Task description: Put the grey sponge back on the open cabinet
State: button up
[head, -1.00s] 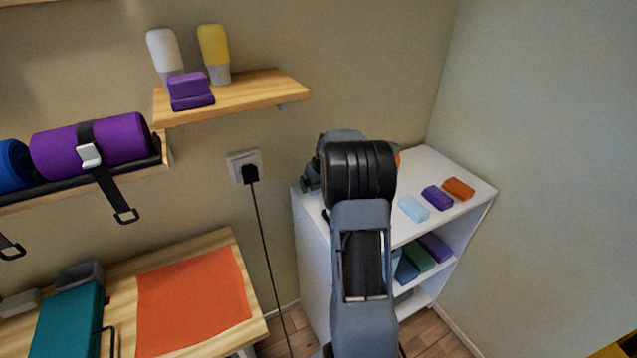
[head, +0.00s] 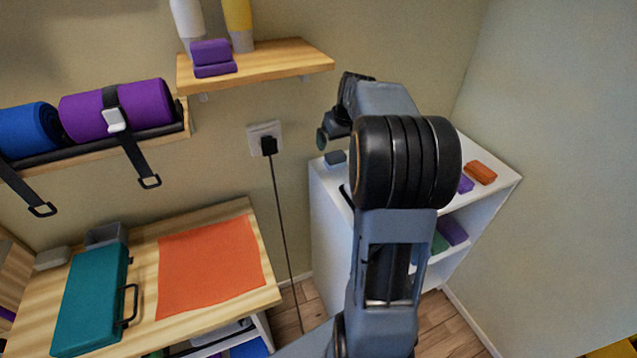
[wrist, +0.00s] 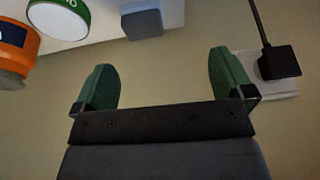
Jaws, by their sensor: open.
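The grey sponge (head: 335,158) is a small blue-grey block lying on the white top of the open cabinet (head: 333,210), by its back left corner. In the wrist view the sponge (wrist: 142,22) lies on the white top (wrist: 105,22), at the upper edge of the picture. My gripper (wrist: 165,80) has its two green fingers wide apart with nothing between them. In the head view my gripper (head: 325,140) is close above and left of the sponge, not touching it as far as I can see. My arm hides the middle of the cabinet top.
A wall socket with a black plug (head: 268,146) is close to my gripper; it also shows in the wrist view (wrist: 280,62). An orange jar (wrist: 15,50) and a green-rimmed round item (wrist: 58,18) stand near the sponge. Orange (head: 481,172) and purple (head: 466,184) blocks lie at right.

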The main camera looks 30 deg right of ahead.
jog(key=s+a, duration=0.7)
jog(key=a, duration=0.7)
jog(key=s+a+f+n+g, duration=0.1)
jog(key=s+a+f, duration=0.3)
jog(key=s+a, duration=0.5)
jog(key=s, duration=0.3)
jog(key=shift+s, duration=0.25)
jog(key=shift+a, duration=0.1)
notch_tip(320, 180, up, 5)
jog(key=p, duration=0.4)
